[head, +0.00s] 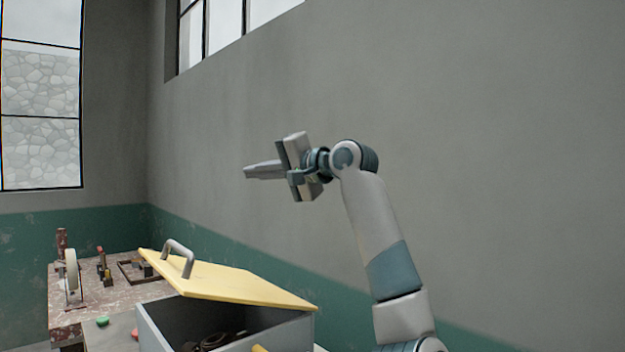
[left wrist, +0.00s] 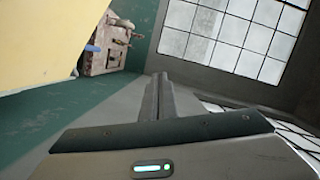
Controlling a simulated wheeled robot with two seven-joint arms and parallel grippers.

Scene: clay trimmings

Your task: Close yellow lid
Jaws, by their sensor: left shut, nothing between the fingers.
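The yellow lid (head: 225,281) is hinged on a grey box (head: 165,331) at the bottom of the head view. It is tilted partly open, with a dark gap below it, and a grey bar handle (head: 180,256) stands on its top. Dark brown pieces (head: 213,341) show inside the box. My left gripper (head: 248,172) is shut and empty, high above the lid, pointing left and not touching it. In the left wrist view its closed fingers (left wrist: 159,82) point away from the lid, whose yellow surface (left wrist: 55,45) fills the upper left. My right gripper is not in view.
A worn worktable (head: 112,297) with several tools stands left of the box. A small green piece (head: 102,321) lies in front of the tools. A grey and green wall (head: 480,150) stands behind the arm. The space around my left gripper is free.

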